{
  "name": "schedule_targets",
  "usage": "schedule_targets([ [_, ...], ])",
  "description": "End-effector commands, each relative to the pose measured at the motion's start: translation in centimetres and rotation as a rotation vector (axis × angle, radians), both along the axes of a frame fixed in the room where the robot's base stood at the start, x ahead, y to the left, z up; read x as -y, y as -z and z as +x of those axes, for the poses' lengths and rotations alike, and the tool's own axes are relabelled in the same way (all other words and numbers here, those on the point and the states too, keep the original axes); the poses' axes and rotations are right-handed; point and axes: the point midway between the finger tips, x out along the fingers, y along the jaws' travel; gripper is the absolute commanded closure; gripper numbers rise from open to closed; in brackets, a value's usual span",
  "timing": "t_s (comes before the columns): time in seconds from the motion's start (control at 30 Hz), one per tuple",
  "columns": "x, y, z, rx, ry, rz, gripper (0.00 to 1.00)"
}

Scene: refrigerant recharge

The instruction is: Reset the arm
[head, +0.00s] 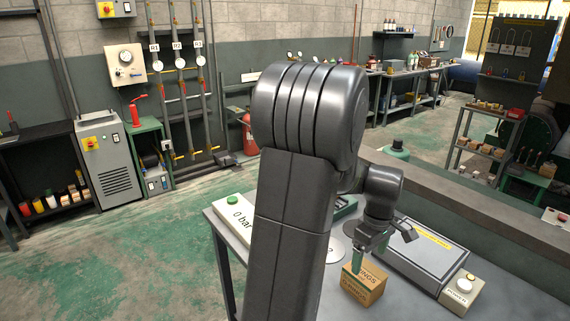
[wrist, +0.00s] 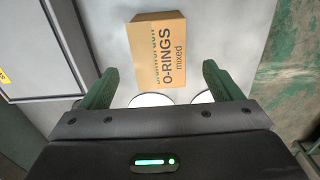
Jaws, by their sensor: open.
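My arm rises in the middle of the head view and bends down over the grey table (head: 405,303). My gripper (head: 364,262) points down at the small cardboard O-rings box (head: 364,284). In the wrist view my gripper (wrist: 158,80) is open, with its two green fingers apart and nothing held between them. The O-rings box (wrist: 160,50) lies beyond the fingertips there, and a gap to the fingers shows. Two white discs (wrist: 150,99) show partly between the fingers and the box.
A grey case (head: 425,250) and a power button box (head: 462,292) stand right of the O-rings box. My arm hides the table's middle. Green floor (head: 130,265) is open at left.

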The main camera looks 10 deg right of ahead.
Motion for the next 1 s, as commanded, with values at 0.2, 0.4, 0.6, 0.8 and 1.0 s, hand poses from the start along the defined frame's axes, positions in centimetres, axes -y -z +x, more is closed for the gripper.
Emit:
schedule_targets([
  [0.2, -0.1, 4.4, -0.1, -0.005, 0.0, 0.003, 0.15],
  [0.4, -0.1, 8.2, -0.1, -0.005, 0.0, 0.004, 0.15],
  [0.6, 0.0, 9.8, 0.0, 0.001, 0.0, 0.0, 0.15],
  [0.8, 0.0, 8.5, 0.0, 0.002, 0.0, -0.001, 0.15],
  [1.0, 0.0, 8.3, 0.0, 0.0, 0.0, 0.0, 0.15],
])
